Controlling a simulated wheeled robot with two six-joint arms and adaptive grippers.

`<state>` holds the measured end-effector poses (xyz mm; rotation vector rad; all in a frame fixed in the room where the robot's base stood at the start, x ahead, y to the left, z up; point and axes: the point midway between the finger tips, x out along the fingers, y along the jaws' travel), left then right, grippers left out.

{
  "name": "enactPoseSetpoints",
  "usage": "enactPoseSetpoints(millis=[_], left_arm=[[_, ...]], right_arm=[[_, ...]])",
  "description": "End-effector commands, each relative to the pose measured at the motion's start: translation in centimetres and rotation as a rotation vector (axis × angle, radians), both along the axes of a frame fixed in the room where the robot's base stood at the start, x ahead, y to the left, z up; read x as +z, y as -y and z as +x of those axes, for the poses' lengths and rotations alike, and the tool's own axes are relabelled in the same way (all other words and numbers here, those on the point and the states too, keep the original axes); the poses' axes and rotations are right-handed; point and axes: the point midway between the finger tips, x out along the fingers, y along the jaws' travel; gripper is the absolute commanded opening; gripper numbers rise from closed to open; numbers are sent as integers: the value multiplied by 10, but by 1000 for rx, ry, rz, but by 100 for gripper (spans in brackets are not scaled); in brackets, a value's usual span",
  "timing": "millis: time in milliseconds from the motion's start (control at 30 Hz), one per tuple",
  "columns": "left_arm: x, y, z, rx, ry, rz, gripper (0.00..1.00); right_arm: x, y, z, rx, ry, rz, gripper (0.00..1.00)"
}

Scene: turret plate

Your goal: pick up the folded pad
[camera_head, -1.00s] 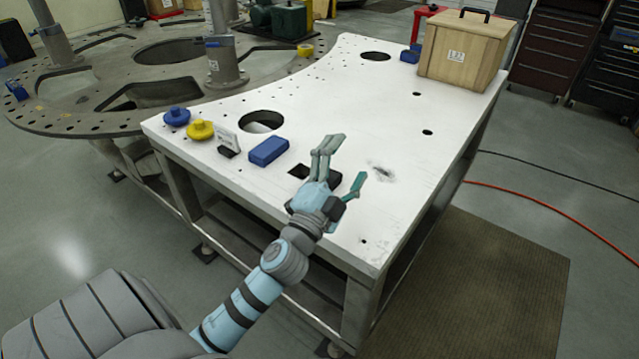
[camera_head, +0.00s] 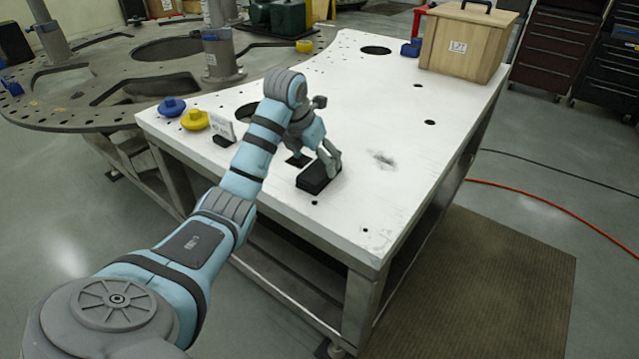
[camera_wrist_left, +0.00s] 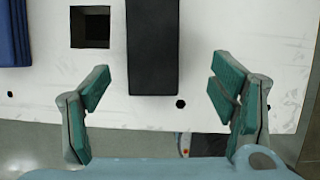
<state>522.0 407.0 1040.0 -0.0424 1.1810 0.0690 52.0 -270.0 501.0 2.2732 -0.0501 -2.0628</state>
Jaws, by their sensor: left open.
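A black rectangular pad (camera_head: 318,177) lies flat on the white table near its front edge; I cannot make out folds on it. In the left wrist view the black pad (camera_wrist_left: 152,45) reaches in from the top, between the lines of the two fingers. My left gripper (camera_head: 326,160) is above the pad, pointing down, and hides part of it. My right gripper is in neither view.
A square hole (camera_wrist_left: 90,27) lies beside the pad. A blue layered block (camera_wrist_left: 14,35) is further left, hidden by my arm in the head view. A small sign (camera_head: 222,132), a yellow knob (camera_head: 195,120) and a blue knob (camera_head: 172,106) stand left. A wooden crate (camera_head: 462,45) stands far back.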

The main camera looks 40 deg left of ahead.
Motion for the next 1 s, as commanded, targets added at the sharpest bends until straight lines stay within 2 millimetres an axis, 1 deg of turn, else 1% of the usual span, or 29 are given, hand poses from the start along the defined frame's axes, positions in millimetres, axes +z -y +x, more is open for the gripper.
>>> enactPoseSetpoints(millis=[167,300,367,433,567,600,667,900,933,1000], left_arm=[[-17,-4,10,0,-2,-2,78],[-42,-9,23,-2,-2,-3,78],[-49,-9,26,-2,-1,-2,78],[-52,-9,28,-3,1,-1,78],[-52,-9,28,-2,2,0,78],[-52,-9,28,-2,2,0,77],[-52,-9,28,-2,2,0,67],[-52,-9,28,-2,2,0,29],[-52,-9,28,-2,2,0,26],[-52,-9,28,-2,2,0,26]], right_arm=[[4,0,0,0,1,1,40],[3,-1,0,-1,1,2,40],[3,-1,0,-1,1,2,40],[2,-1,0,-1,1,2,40],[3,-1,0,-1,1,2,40],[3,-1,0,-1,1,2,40],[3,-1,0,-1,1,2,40],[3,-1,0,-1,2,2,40],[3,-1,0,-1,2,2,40],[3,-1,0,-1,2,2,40]])
